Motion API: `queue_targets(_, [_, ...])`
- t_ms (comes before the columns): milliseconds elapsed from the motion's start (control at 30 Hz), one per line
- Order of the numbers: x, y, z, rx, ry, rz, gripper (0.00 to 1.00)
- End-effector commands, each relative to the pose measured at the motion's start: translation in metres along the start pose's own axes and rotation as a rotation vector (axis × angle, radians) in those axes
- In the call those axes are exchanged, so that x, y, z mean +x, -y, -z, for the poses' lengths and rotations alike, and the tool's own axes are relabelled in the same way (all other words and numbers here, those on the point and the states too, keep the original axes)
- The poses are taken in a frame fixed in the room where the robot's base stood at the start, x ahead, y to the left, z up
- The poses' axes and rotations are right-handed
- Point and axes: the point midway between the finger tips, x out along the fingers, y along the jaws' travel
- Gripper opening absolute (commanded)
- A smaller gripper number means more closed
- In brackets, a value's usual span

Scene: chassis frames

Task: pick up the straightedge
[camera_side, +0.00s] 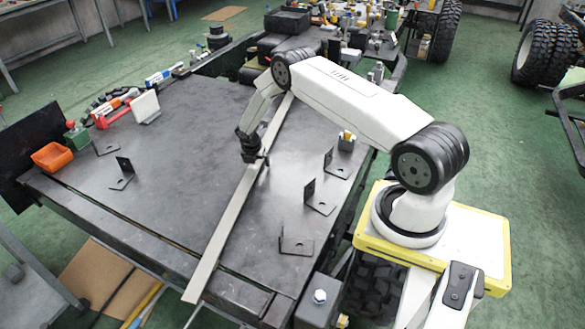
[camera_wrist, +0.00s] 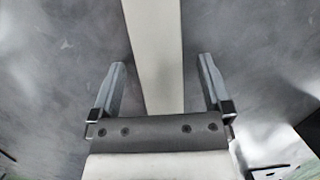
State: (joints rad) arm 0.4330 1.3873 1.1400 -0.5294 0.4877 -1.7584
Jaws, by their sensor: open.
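The straightedge (camera_side: 238,201) is a long, pale, flat strip. It lies across the dark table in the side view, from the far edge to beyond the near edge, where its end overhangs. My gripper (camera_side: 253,156) points down over the strip around its middle. In the wrist view the straightedge (camera_wrist: 155,50) runs up the picture between the two fingers of my gripper (camera_wrist: 160,75). The fingers are open, one on each side, with a gap to the strip on both sides. Whether the fingertips touch the table cannot be told.
Several black angle brackets (camera_side: 318,200) stand on the table (camera_side: 165,190) on both sides of the strip. An orange bin (camera_side: 52,156), a green bin (camera_side: 77,138) and a white block (camera_side: 145,106) are along the left side. The tabletop left of the strip is mostly clear.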

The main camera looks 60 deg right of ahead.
Motion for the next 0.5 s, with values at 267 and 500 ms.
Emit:
queue_targets(267, [-0.0002, 0.0000, 0.0000, 0.000, 0.000, 0.000, 0.40])
queue_targets(500, [-0.0002, -0.0001, 0.0000, 0.000, 0.000, 0.000, 0.00])
